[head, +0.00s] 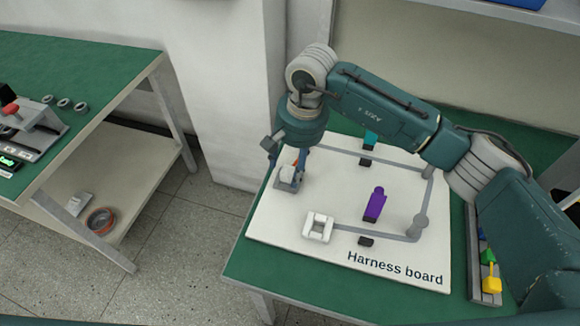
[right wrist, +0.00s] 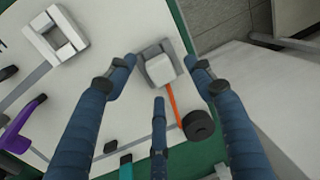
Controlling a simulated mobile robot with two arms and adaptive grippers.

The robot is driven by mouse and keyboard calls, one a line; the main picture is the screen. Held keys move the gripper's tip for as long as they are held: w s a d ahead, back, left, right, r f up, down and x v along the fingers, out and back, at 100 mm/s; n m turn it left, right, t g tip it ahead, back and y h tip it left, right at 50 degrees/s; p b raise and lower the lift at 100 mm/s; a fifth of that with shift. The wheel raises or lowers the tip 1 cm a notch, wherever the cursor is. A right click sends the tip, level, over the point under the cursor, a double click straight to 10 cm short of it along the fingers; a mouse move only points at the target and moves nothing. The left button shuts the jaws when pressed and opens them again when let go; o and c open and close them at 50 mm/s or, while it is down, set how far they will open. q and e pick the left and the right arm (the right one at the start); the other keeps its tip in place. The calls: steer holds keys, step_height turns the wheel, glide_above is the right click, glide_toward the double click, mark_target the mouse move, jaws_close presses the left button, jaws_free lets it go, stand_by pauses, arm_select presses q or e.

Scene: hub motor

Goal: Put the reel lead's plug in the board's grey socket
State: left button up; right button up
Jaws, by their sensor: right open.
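The grey socket (head: 287,184) is at the left edge of the white harness board (head: 270,222). In the right wrist view, a pale plug (right wrist: 160,70) sits at the grey socket (right wrist: 146,52), within its grey walls; how deep it sits I cannot tell. An orange lead (right wrist: 173,104) runs from the plug toward a black round piece (right wrist: 198,126). My right gripper (head: 284,160) is over the socket, pointing down. In the wrist view its fingers (right wrist: 162,64) are open, spread on either side of the plug, with no clear grip. My left gripper is out of view.
A tray at the right holds yellow (head: 491,285) and green pieces. Another green-topped bench (head: 90,58) stands at the left, across a floor gap.

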step_height(320, 180, up, 10)
steer(key=d, duration=0.1)
steer(key=shift+s+d, duration=0.2)
steer(key=shift+s, duration=0.05)
steer(key=shift+r, duration=0.1)
